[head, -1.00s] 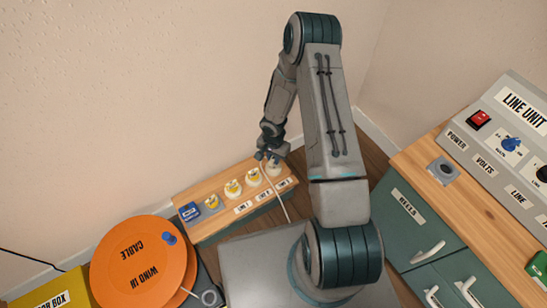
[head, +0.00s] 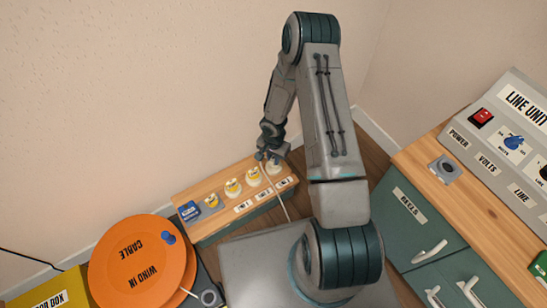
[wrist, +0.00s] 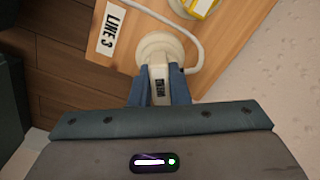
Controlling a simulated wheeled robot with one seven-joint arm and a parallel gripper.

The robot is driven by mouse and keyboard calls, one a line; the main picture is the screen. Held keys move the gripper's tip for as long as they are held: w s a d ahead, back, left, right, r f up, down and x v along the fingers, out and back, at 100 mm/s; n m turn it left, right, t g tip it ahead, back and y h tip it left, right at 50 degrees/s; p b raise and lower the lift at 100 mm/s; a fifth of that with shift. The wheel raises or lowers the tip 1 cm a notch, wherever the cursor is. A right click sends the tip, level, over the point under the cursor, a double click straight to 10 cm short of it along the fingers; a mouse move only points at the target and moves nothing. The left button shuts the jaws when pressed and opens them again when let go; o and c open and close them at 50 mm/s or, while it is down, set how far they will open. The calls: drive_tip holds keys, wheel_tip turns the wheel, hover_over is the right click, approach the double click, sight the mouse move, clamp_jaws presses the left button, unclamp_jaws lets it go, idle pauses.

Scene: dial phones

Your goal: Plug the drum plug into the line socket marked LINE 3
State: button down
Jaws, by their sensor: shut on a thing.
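My gripper (head: 270,156) is at the right end of the wooden socket board (head: 210,231). In the wrist view my gripper (wrist: 159,80) is shut on the white drum plug (wrist: 158,88), one finger on each side. The plug is lined up with the round cream socket (wrist: 152,44) beside the label LINE 3 (wrist: 110,30). It overlaps the socket's face; how deep it sits I cannot tell. The white cable (wrist: 190,38) curves past the socket. In the head view the LINE 3 socket (head: 275,170) is partly hidden by my gripper.
Other sockets with yellow pieces (head: 233,188) and a blue item (head: 189,211) line the board to the left. The orange cable drum (head: 140,262) stands front left. A green cabinet (head: 410,215) with the line unit (head: 505,150) is at the right.

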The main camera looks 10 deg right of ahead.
drive_tip(key=shift+f+b, duration=0.3)
drive_tip(key=shift+f, duration=0.1)
drive_tip(key=c, duration=1.3)
unclamp_jaws()
drive_tip(key=c, duration=0.3)
drive_tip(key=shift+r, duration=0.1)
drive_tip(key=shift+r+p, duration=2.55)
drive_tip(key=shift+r, duration=1.2)
